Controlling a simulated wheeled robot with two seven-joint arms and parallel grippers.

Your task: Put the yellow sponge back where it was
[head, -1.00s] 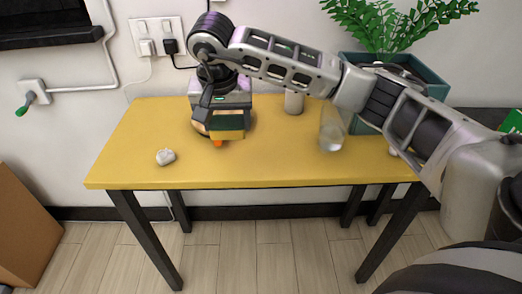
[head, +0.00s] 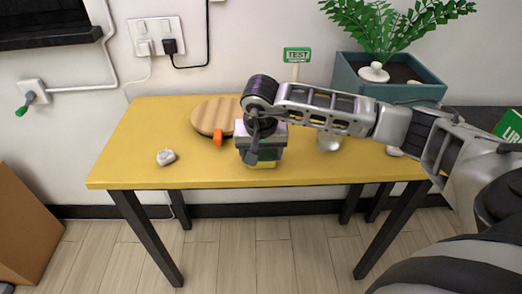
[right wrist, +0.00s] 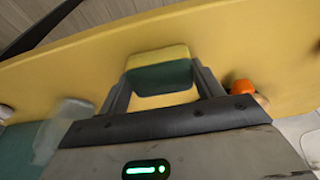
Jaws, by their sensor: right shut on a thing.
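The yellow sponge (head: 262,164) has a dark green layer and is held between the fingers of my right gripper (head: 262,153). It is at the middle of the yellow table, toward the front edge. I cannot tell whether it touches the tabletop. In the right wrist view the sponge (right wrist: 158,57) sits between the two fingers of the gripper (right wrist: 162,82), with its green layer facing the camera. My left gripper is not in view.
A round wooden board (head: 208,116) and an orange object (head: 218,138) lie left of the gripper. A whitish lump (head: 166,157) is farther left. A clear glass (head: 328,143) stands right, partly behind my arm. A planter (head: 432,92) is at the back right.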

